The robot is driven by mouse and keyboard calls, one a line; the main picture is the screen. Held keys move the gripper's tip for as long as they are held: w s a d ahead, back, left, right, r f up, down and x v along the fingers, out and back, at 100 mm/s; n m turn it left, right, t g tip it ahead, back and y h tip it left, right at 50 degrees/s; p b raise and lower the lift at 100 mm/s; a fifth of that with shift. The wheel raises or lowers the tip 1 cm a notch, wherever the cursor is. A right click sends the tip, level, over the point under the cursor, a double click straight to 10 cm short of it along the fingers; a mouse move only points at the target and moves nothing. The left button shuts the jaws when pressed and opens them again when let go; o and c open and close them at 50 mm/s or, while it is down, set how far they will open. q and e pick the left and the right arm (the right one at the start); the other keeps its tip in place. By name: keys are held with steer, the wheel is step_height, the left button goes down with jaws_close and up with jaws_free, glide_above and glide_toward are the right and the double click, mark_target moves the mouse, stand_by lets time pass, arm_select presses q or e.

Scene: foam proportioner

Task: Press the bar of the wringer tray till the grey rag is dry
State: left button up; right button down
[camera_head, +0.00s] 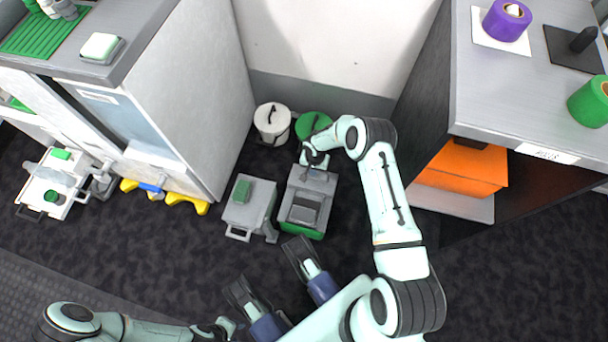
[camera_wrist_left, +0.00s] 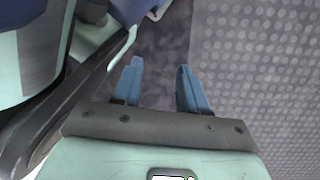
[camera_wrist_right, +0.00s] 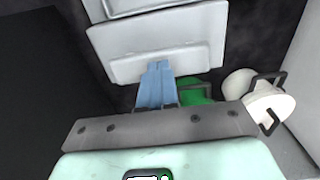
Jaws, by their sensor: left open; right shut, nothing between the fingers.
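The wringer tray (camera_head: 289,209), a grey box with a green base, stands on the dark floor in the head view. A darker grey square (camera_head: 304,211) lies in its front part; I cannot tell whether this is the grey rag. My right gripper (camera_head: 316,169) is shut and empty at the tray's far end. In the right wrist view its blue fingertips (camera_wrist_right: 157,66) overlap the near edge of a light grey plate (camera_wrist_right: 150,38), perhaps the bar; contact is unclear. My left gripper (camera_wrist_left: 160,68) is open and empty over bare floor, low in the head view.
A grey box with a green block (camera_head: 242,191) stands just left of the tray. A white bucket (camera_head: 272,123) and a green one (camera_head: 311,124) are behind. A white cabinet (camera_head: 190,90) bounds the left, a grey-topped shelf (camera_head: 520,95) the right.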

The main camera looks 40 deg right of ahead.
steer(key=shift+s+f, duration=0.1)
steer(key=shift+s, duration=0.1)
steer(key=shift+r+p, duration=0.85)
steer(key=shift+r, duration=0.25)
steer(key=shift+w+r+p, duration=0.1)
steer(key=shift+r+p, duration=0.75)
steer(key=shift+r, duration=0.6)
arm_select(q)
steer(key=w+d+r+t+p, duration=0.1)
steer(key=w+r+t, duration=0.3)
steer(key=w+r, duration=0.4)
steer(key=w+p, duration=0.1)
steer(key=w, duration=0.2)
steer(key=shift+w+d+r+m+p, duration=0.25)
steer(key=shift+w+r+m+p, duration=0.05)
steer(key=shift+m+p, duration=0.1)
arm_select(e)
step_height(320, 180, up, 5)
steer(key=shift+r, duration=0.1)
